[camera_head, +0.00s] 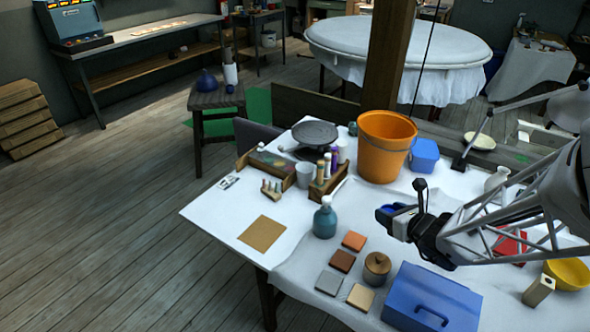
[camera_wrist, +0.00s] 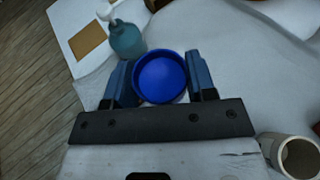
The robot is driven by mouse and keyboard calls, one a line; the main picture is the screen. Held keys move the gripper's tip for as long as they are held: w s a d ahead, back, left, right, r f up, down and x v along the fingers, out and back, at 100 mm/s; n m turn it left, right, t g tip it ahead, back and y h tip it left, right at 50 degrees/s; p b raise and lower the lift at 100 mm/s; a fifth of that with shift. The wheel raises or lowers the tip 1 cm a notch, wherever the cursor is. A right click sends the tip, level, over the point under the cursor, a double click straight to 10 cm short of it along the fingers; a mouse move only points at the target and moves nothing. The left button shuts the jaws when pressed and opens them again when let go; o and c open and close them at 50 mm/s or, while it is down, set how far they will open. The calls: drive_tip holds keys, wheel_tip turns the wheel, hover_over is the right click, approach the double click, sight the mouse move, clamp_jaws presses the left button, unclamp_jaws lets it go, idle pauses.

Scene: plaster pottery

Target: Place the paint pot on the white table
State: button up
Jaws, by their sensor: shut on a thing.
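A round blue pot (camera_wrist: 161,78), which I take to be the paint pot, sits between the two fingers of my gripper (camera_wrist: 160,85) in the wrist view. The gripper is shut on it. In the head view my gripper (camera_head: 388,215) is over the near table, with the blue pot (camera_head: 390,208) partly hidden by the fingers. The near table has a bare white top (camera_head: 215,208) at its left and a pale cloth (camera_head: 295,270) over its front and right. I cannot tell the gap between pot and table.
A teal bottle (camera_head: 325,220) stands left of my gripper. An orange bucket (camera_head: 385,147) stands behind. Free white top surrounds the brown sheet (camera_head: 262,233). A round white-topped table (camera_head: 400,42) stands far back.

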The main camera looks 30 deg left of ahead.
drive_tip(key=s+a+n+g+y, duration=0.2)
drive_tip(key=s+a+n+g, duration=0.35)
drive_tip(key=s+a, duration=1.6)
drive_tip(key=f, duration=0.3)
drive_tip(key=w+f, duration=0.1)
drive_tip(key=f, duration=0.3)
drive_tip(key=a+f, duration=0.1)
drive_tip(key=f, duration=0.2)
drive_tip(key=shift+w+f, duration=0.25)
drive_tip(key=shift+f, duration=0.6)
hover_over(262, 233)
drive_tip(key=shift+f, duration=0.75)
drive_tip(key=shift+f, duration=1.75)
